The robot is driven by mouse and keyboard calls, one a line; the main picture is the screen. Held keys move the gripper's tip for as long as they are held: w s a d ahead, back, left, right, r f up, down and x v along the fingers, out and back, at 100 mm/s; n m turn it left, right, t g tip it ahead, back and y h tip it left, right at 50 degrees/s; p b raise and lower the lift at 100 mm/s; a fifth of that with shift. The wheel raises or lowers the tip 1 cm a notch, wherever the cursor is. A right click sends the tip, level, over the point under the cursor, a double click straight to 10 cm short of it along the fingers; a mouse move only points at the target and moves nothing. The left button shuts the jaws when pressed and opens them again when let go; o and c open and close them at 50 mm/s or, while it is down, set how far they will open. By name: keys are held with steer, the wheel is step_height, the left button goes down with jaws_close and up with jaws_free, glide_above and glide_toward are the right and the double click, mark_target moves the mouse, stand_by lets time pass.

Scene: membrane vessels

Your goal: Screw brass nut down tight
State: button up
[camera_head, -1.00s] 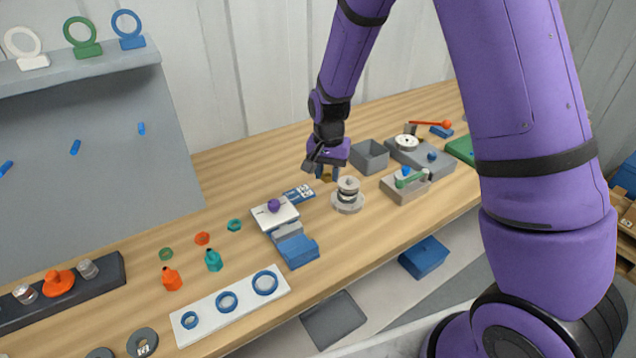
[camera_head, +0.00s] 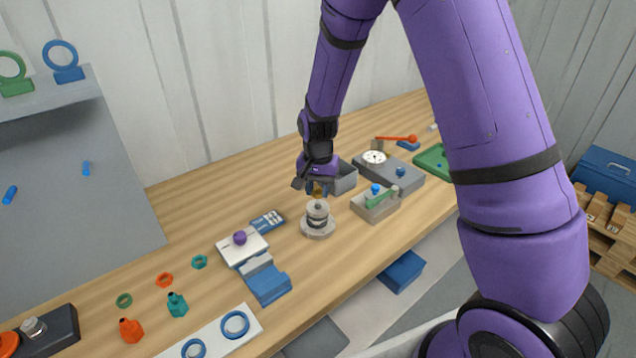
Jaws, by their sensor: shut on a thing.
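My gripper (camera_head: 317,190) points down above the round grey membrane vessel (camera_head: 318,228), its fingers shut on the small brass nut (camera_head: 318,195). Only a little of the nut shows between the fingers. The nut is right over the top of the vessel; I cannot tell whether it touches the vessel's stud, as the fingers hide it. The vessel is a stack of grey and dark discs, standing upright on a wider round base on the wooden bench.
A grey open bin (camera_head: 345,180) stands close behind my gripper. A grey fixture with a green handle (camera_head: 382,198) and a gauge box (camera_head: 410,172) stand to the right. The bench behind the card is clear.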

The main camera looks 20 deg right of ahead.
mark_target(318, 197)
steer(key=shift+f, duration=1.55)
steer(key=o, duration=1)
step_height(318, 197, up, 11)
steer(key=shift+f, duration=0.1)
